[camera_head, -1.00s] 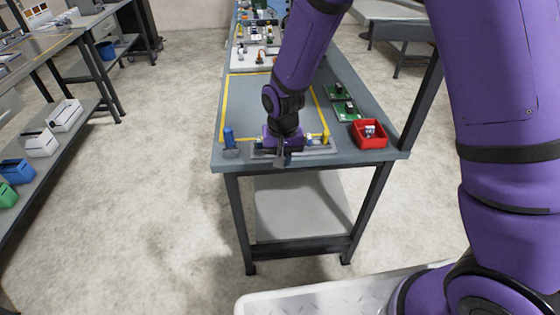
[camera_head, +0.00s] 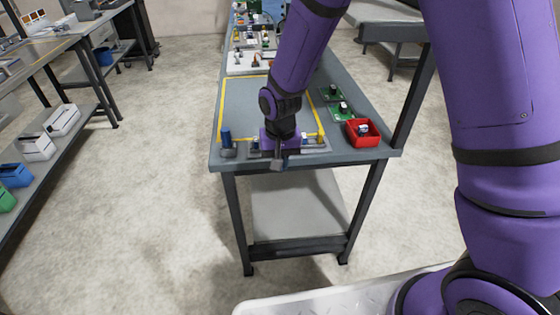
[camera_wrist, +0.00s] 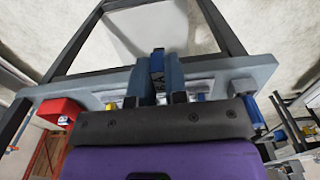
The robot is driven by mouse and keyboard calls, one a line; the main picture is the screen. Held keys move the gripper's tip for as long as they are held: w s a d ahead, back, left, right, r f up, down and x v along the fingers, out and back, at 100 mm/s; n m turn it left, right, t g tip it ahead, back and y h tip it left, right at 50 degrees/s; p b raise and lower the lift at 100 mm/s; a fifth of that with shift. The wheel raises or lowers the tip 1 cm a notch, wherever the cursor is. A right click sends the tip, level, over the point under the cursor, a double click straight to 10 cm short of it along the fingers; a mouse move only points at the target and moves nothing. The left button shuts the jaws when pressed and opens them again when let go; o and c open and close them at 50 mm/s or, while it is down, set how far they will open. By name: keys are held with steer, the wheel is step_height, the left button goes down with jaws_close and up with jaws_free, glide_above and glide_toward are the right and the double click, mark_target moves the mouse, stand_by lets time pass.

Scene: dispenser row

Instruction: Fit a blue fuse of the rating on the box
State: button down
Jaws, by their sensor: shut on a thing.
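My gripper (camera_head: 279,160) is over the front edge of the grey-blue bench (camera_head: 360,152). In the wrist view its fingers (camera_wrist: 159,75) are shut on a small blue piece (camera_wrist: 158,62), which looks like a blue fuse. Any rating on it is too small to read. A low grey holder row (camera_head: 318,146) lies along the bench edge, partly hidden behind my gripper. I cannot tell whether the held piece touches the row.
A red box (camera_head: 362,133) with small items inside stands at the bench's right edge. Green circuit boards (camera_head: 340,110) lie behind it. The yellow-outlined area (camera_head: 245,105) is bare on its left side. A dark post (camera_head: 412,100) rises by the right edge.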

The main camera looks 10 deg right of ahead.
steer(key=shift+r, duration=0.95)
stand_by(0.6)
steer(key=shift+r, duration=1.4)
steer(key=shift+a, duration=0.1)
